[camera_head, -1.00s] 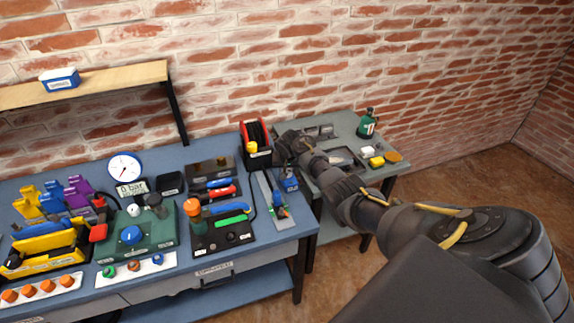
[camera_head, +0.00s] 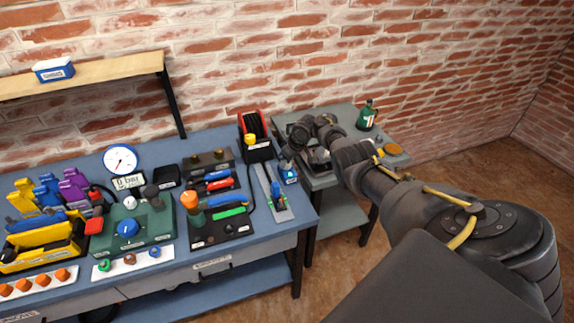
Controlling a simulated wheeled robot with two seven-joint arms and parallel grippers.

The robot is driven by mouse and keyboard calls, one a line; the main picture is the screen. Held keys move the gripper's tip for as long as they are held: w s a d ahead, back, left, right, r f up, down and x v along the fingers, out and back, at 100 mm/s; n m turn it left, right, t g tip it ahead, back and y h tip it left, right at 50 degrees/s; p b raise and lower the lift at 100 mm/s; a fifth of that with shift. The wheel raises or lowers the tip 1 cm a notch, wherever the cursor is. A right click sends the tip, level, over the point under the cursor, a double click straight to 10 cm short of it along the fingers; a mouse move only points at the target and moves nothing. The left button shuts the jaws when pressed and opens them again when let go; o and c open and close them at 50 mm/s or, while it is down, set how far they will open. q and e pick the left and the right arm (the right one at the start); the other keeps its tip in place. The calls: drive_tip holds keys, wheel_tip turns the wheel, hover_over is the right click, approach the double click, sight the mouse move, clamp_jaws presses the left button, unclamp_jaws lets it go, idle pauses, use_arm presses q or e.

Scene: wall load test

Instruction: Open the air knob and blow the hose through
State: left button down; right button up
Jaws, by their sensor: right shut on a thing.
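A green box (camera_head: 150,226) on the blue bench carries a blue knob (camera_head: 128,228), with a white and a dark knob behind it. A round white gauge (camera_head: 120,159) stands at the back, above a display (camera_head: 129,181) that seems to read 0 bar. A reel with red sides and dark windings (camera_head: 254,126) stands at the bench's back right; whether this is the hose is unclear. My right gripper (camera_head: 287,163) points down right of the reel, shut on a small blue piece (camera_head: 290,175) at the bench's right edge. Its fingertips are hard to make out. My left gripper is out of view.
A metal rail (camera_head: 268,188) with a blue slider lies left of my gripper. A black board with an orange-topped handle (camera_head: 190,200) stands left of that. A grey side table (camera_head: 340,185) with a green can (camera_head: 366,115) lies partly behind my arm.

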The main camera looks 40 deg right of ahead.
drive_tip(key=shift+f+n+y+b, duration=0.1)
drive_tip(key=shift+n+y+b, duration=0.2)
drive_tip(key=shift+n+b, duration=0.65)
drive_tip(key=o, duration=1)
drive_tip(key=shift+d+r, duration=0.1)
drive_tip(key=shift+r, duration=0.25)
drive_tip(key=p+v, duration=0.2)
drive_tip(key=v, duration=0.8)
drive_tip(key=shift+s+r+p, duration=0.1)
drive_tip(key=shift+p, duration=0.3)
